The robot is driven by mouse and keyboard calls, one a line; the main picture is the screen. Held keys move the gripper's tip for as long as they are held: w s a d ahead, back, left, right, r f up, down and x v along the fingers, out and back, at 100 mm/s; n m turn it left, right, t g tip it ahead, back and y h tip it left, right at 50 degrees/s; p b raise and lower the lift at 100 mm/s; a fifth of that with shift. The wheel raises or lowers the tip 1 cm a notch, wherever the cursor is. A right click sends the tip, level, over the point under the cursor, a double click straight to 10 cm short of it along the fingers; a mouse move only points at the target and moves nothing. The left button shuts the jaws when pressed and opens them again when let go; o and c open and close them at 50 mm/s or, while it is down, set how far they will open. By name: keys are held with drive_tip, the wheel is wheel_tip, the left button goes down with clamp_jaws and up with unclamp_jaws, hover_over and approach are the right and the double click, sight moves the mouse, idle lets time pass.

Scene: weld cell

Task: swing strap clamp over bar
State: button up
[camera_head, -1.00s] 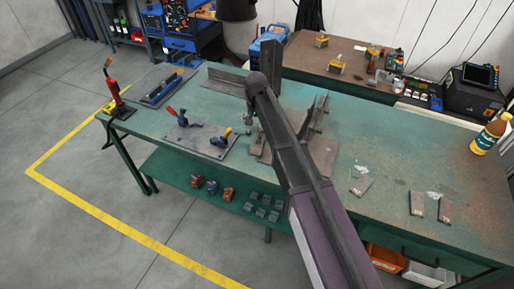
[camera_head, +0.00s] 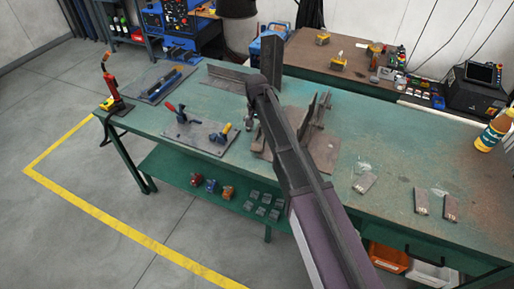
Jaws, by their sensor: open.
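My arm reaches across the green bench from the lower right. My gripper (camera_head: 251,116) hangs at its far end, small and mostly hidden by the arm; it appears open, with nothing seen in it. It is at the left side of a rusty brown fixture (camera_head: 322,150) with upright plates. The arm covers the fixture's middle, so I cannot make out the strap clamp or the bar under it, or whether the gripper touches them. To the left, a grey plate (camera_head: 203,141) carries a red-handled clamp (camera_head: 181,114) and a yellow-handled clamp (camera_head: 224,132).
A grey angle piece (camera_head: 225,75) stands behind the plate. A red torch-like tool (camera_head: 114,95) stands at the bench's left corner. The right middle of the green bench (camera_head: 400,150) is mostly clear.

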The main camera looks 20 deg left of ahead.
sight(256, 145)
drive_tip(key=shift+f+b, duration=4.95)
drive_tip(key=shift+f, duration=0.3)
drive_tip(key=c, duration=1.3)
drive_tip(key=shift+s, duration=0.1)
